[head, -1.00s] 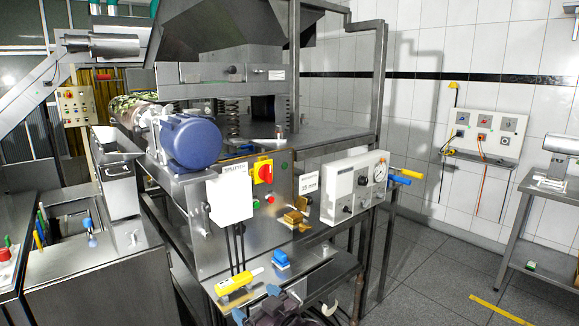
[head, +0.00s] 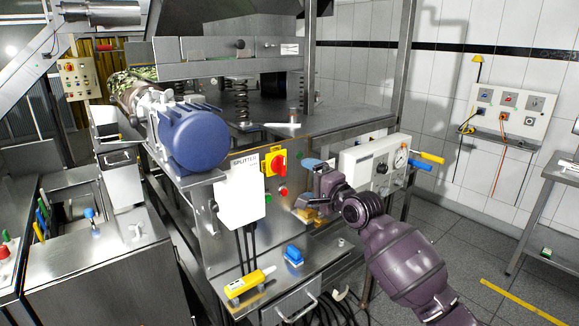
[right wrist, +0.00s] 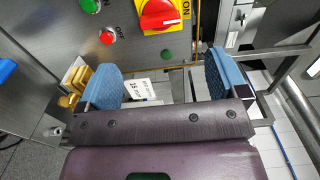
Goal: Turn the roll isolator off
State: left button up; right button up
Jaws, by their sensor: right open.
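In the right wrist view the red handle (right wrist: 160,14) lies along the plate towards the letters "ON". My right gripper (head: 308,184) is in front of the panel, right of and a little below the switch. Its blue fingers stand wide apart with nothing between them; the switch is beyond the fingertips (right wrist: 165,66), apart from them. My left gripper is not in view.
Green and red push buttons (right wrist: 107,36) sit beside the switch. A white gauge box (head: 370,158) stands close right of my gripper. Brass-coloured parts (right wrist: 78,84) lie below.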

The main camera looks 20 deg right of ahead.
aim_at(284, 167)
jog(key=shift+x, duration=5.45)
jog(key=shift+f, duration=0.1)
jog(key=c, duration=0.9)
jog(key=shift+c, duration=0.2)
